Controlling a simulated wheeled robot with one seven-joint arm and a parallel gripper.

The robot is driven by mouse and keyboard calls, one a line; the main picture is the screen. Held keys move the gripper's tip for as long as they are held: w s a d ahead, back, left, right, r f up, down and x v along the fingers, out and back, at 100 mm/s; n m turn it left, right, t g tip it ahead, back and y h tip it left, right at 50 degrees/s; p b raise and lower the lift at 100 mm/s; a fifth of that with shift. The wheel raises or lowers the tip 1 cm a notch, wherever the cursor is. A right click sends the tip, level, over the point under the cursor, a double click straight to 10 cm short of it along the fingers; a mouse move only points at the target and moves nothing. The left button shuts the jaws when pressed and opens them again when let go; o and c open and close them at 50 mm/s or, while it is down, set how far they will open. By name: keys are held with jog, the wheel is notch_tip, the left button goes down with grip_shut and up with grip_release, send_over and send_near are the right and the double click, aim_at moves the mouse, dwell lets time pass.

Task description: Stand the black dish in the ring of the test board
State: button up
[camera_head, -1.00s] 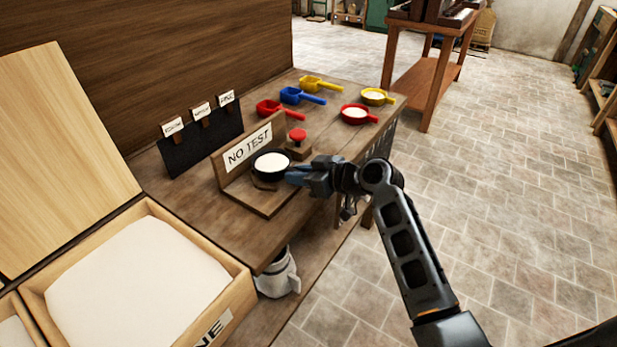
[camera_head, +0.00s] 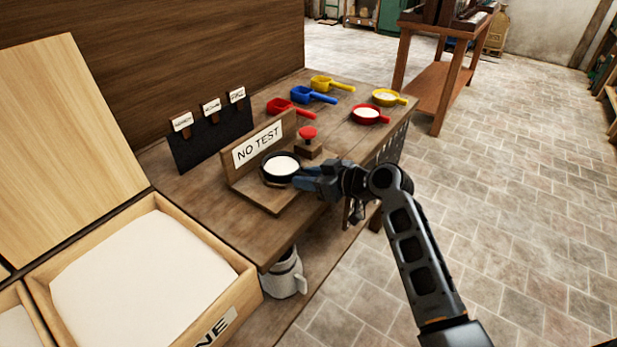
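The black dish (camera_head: 281,166) holds white powder and is level at the base of the test board. The test board (camera_head: 266,197) is wooden, with an upright back that carries a "NO TEST" sign (camera_head: 258,145). My gripper (camera_head: 303,178) reaches in from the right, and its blue fingers are at the dish's right side. The fingers appear closed on the dish's edge or handle, but the contact is small in view. The ring is hidden under the dish, so I cannot tell whether the dish rests in it or is held just above.
A red-topped button (camera_head: 308,135) stands behind the dish. Red, blue and yellow scoops (camera_head: 314,95) lie at the back of the bench. An open flour box (camera_head: 150,270) is front left.

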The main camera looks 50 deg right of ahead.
jog(key=o, duration=0.3)
jog(key=v, duration=0.7)
jog(key=shift+s+r+b, duration=0.2)
jog(key=shift+s+b, duration=0.15)
jog(key=shift+b, duration=0.05)
jog(key=shift+f, duration=0.1)
